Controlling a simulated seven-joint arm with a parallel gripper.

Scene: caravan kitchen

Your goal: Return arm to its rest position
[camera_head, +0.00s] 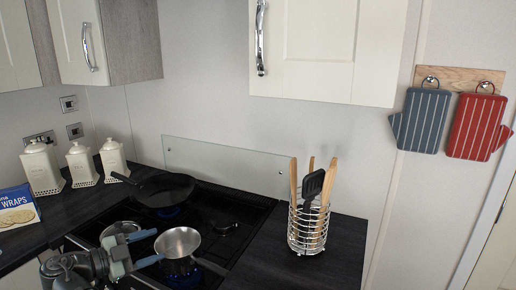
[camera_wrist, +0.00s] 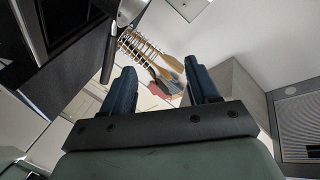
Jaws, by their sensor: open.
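My gripper (camera_head: 151,247) is at the lower left in the head view, over the front left of the hob. Its two blue fingers are apart and point right, with nothing seen between them. In the head view the fingertips appear close to the left side of a steel saucepan (camera_head: 178,243); I cannot tell the exact gap. In the wrist view my gripper (camera_wrist: 163,78) also shows open, with its fingers spread. Part of my arm hides the hob's front left corner.
A black frying pan (camera_head: 165,190) sits on the rear left of the hob (camera_head: 240,208). A wire utensil holder (camera_head: 307,232) stands on the right worktop. White canisters (camera_head: 82,165) and a wraps box (camera_head: 16,210) are at left. Cabinets (camera_head: 325,50) hang above. Oven mitts (camera_head: 424,120) hang at right.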

